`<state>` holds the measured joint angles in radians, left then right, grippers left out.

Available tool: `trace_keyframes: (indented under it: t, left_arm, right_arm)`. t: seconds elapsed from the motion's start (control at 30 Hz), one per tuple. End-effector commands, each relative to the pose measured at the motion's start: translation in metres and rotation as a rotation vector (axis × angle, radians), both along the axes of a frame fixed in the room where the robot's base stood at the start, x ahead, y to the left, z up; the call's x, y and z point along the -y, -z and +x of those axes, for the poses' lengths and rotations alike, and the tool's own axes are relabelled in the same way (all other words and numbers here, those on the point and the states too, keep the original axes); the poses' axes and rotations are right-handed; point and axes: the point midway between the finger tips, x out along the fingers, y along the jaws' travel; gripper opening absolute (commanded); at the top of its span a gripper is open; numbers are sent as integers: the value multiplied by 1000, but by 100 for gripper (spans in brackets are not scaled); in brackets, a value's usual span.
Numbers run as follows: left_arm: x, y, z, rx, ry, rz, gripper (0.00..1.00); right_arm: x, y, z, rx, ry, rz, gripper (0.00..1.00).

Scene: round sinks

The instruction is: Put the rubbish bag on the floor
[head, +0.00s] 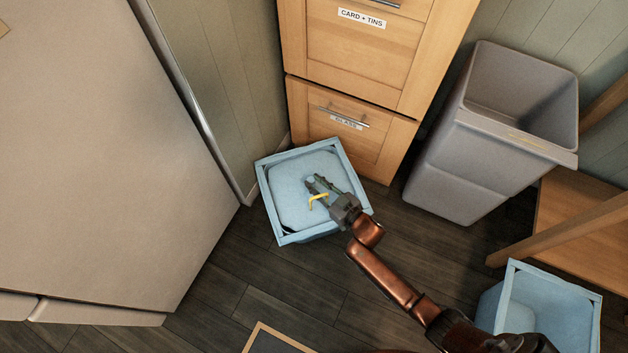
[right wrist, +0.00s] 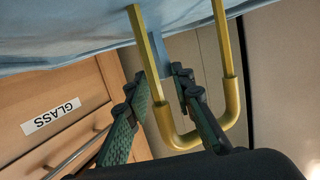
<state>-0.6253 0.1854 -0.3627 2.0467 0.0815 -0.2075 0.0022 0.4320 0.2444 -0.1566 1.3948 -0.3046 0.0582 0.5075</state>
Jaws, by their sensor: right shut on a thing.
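The rubbish bag (head: 290,200) appears as a pale blue, rounded surface inside a square blue rim, with a yellow handle loop, in front of the wooden drawers. Its blue side (right wrist: 70,35) and the yellow handle (right wrist: 185,140) also show in the right wrist view. I cannot tell whether the bag's underside touches the floor. My left gripper is out of view.
Wooden drawers (head: 360,55) labelled card, tins and glass stand behind. A grey open bin (head: 455,165) stands to the right, with a second blue square-rimmed thing (head: 545,310) at lower right. A pale cabinet (head: 100,150) fills the left.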

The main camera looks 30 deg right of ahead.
Motion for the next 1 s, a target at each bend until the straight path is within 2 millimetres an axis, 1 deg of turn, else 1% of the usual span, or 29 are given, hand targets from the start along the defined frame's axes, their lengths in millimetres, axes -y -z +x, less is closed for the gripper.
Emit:
trace_keyframes:
  t: [0.03, 0.37, 0.4, 0.6, 0.67, 0.97, 1.0]
  left_arm:
    - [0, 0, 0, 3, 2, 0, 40]
    - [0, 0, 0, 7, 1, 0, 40]
    - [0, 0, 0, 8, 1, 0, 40]
    - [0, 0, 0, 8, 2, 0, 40]
    - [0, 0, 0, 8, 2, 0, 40]
    - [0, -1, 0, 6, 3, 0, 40]
    - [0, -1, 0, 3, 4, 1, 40]
  right_arm:
    - [-1, -5, 2, 11, -2, 2, 0]
    - [-1, -4, 2, 11, -2, 2, 0]
    - [0, 1, 0, 1, 0, 0, 24]
    - [0, 1, 0, 1, 0, 0, 37]
    - [0, 1, 0, 0, 0, 0, 40]
    - [0, -2, 0, 1, 0, -1, 40]
    - [1, -2, -2, 0, 1, 0, 40]
